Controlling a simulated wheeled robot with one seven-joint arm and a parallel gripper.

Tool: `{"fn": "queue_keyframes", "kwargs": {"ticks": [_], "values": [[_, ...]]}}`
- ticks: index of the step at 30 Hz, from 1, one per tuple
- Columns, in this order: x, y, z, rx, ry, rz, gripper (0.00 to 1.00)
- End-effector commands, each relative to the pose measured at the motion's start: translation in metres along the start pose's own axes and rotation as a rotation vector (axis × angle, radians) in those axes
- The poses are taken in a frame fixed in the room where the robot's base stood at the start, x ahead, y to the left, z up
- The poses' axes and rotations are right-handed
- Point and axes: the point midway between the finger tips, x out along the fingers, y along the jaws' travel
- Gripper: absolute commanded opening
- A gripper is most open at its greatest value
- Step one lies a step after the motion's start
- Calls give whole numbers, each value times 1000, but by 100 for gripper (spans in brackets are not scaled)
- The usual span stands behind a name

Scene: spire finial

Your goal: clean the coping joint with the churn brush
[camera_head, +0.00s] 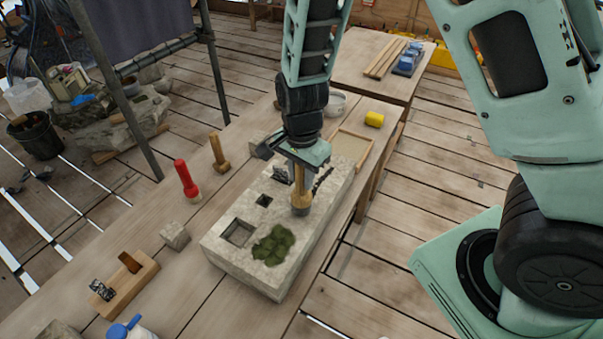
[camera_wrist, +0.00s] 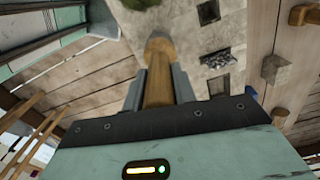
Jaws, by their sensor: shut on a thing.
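My gripper (camera_head: 302,168) is shut on the handle of a wooden brush (camera_head: 300,198), taken to be the churn brush. The brush hangs roughly upright over the pale coping stone (camera_head: 225,262); I cannot tell whether its tip touches. In the wrist view the brush (camera_wrist: 158,88) stands between the fingers (camera_wrist: 158,90). The stone has square recesses (camera_head: 236,232), a green moss patch (camera_head: 273,245) and dark debris (camera_head: 281,174). The debris also shows in the wrist view (camera_wrist: 218,60). A dark mark (camera_head: 322,180) lies right of the brush; I cannot tell which feature is the joint.
Left of the stone stand a red-handled brush (camera_head: 187,181), a wooden-handled tool (camera_head: 218,152) and a small stone cube (camera_head: 174,236). A wooden block with tools (camera_head: 125,284) lies nearer. A shallow tray (camera_head: 350,146) and yellow object (camera_head: 374,119) are behind. A metal pole (camera_head: 215,75) rises at left.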

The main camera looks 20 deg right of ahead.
Motion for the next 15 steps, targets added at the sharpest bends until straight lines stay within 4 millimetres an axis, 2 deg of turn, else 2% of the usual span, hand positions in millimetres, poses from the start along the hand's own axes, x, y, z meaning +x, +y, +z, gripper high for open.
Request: {"fn": "queue_keyframes", "kwargs": {"ticks": [15], "values": [[9, 0, 0, 0, 0, -1, 0]]}}
